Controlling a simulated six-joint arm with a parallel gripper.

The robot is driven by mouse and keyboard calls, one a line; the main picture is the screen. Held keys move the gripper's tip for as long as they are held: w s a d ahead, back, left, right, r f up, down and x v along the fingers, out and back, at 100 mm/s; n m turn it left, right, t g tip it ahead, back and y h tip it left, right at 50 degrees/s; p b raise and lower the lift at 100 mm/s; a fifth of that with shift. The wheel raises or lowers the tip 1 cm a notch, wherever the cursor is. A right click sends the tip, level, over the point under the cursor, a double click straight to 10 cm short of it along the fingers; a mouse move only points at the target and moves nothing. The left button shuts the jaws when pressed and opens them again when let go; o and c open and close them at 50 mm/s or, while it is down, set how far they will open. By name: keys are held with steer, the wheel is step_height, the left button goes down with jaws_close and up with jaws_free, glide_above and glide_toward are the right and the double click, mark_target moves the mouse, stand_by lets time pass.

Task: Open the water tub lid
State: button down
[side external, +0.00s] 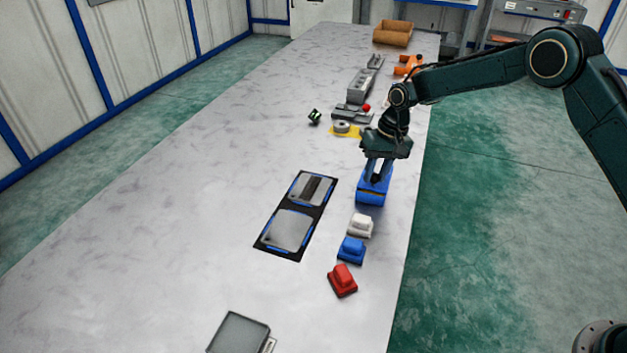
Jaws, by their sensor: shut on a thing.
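A blue box-like tub (370,198) stands near the right edge of the table, under my gripper. My gripper (375,179) points down at its top, with the fingers shut on the upper part of the blue thing. The fingers and wrist hide part of that top, so I cannot tell whether a lid is lifted or still seated. No lettering shows which container is the water tub. A grey rectangular container (239,333) with a flat top is partly cut off at the bottom edge.
A white block (360,226), a smaller blue block (351,250) and a red block (342,281) stand in a row in front. A black mat (279,254) with two grey plates lies left of them. Grey and orange parts crowd the table behind my gripper. The left side is clear.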

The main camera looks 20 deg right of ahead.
steer(key=shift+w+d, duration=2.1)
steer(key=shift+w, duration=0.05)
steer(key=c, duration=1.1)
jaws_free()
steer(key=shift+c, duration=0.2)
steer(key=shift+r, duration=0.1)
step_height(320, 180, up, 14)
steer(key=d, duration=0.2)
steer(key=shift+s+d+f, duration=0.25)
steer(key=shift+s+d, duration=0.05)
